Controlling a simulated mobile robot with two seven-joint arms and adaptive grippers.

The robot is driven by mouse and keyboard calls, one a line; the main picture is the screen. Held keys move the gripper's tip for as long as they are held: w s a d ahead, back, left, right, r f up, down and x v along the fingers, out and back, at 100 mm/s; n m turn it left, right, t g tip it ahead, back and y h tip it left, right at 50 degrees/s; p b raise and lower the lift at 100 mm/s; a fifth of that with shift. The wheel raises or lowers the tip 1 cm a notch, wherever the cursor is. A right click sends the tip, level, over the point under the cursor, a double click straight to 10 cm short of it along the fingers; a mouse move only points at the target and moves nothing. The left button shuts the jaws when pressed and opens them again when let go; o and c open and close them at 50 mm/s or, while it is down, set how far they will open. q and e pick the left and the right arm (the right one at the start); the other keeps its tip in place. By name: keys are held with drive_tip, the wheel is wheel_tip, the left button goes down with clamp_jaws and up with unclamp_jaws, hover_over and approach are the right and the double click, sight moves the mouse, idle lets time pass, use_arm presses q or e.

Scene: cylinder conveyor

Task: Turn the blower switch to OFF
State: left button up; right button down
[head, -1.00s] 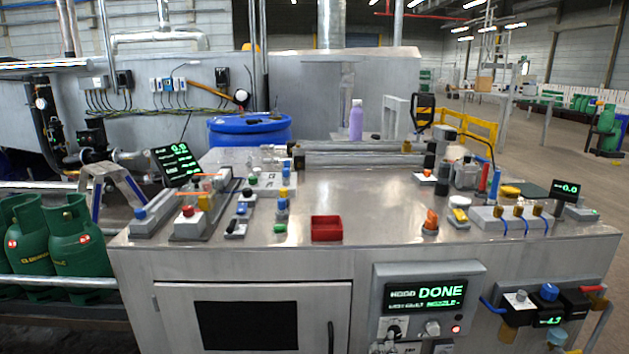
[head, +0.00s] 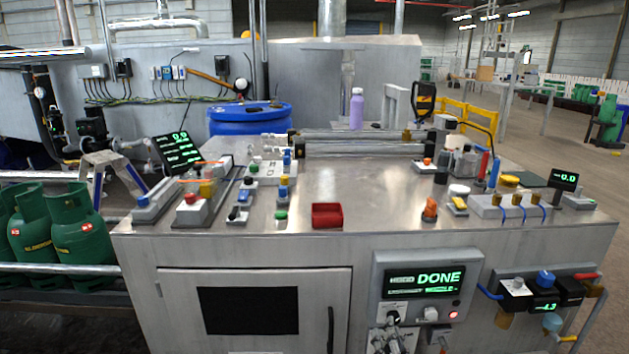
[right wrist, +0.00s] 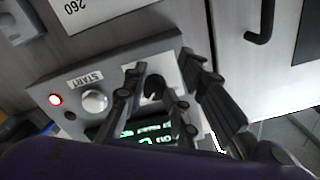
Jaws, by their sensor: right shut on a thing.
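The control box (head: 376,292) on the front of the steel bench has a lit screen (head: 428,283) reading DONE. Below the screen is a white plate (head: 386,309) with a dark rotary knob, which I take as the blower switch. My right gripper (head: 393,319) reaches up to it from below. In the right wrist view, the right gripper (right wrist: 153,103) has its fingers on both sides of the black knob (right wrist: 155,87) and is shut on it. The fingers hide most of the plate, so I cannot read its markings. My left gripper is not in view.
A START button (right wrist: 95,101) and a lit red lamp (right wrist: 55,100) sit beside the knob on the same box. A cabinet door with a dark handle (head: 331,329) is to the left.

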drive_tip(key=shift+d, duration=0.85)
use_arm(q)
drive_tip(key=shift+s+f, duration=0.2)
use_arm(e)
drive_tip(key=shift+a+f, duration=0.15)
drive_tip(key=shift+f, duration=0.2)
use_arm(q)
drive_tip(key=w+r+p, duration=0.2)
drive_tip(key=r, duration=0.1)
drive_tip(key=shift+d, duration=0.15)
use_arm(e)
drive_tip(key=s, duration=0.5)
drive_tip(key=shift+s+f, duration=0.2)
drive_tip(key=shift+f, duration=0.15)
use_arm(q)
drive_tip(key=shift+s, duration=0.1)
use_arm(e)
drive_tip(key=shift+a, duration=0.1)
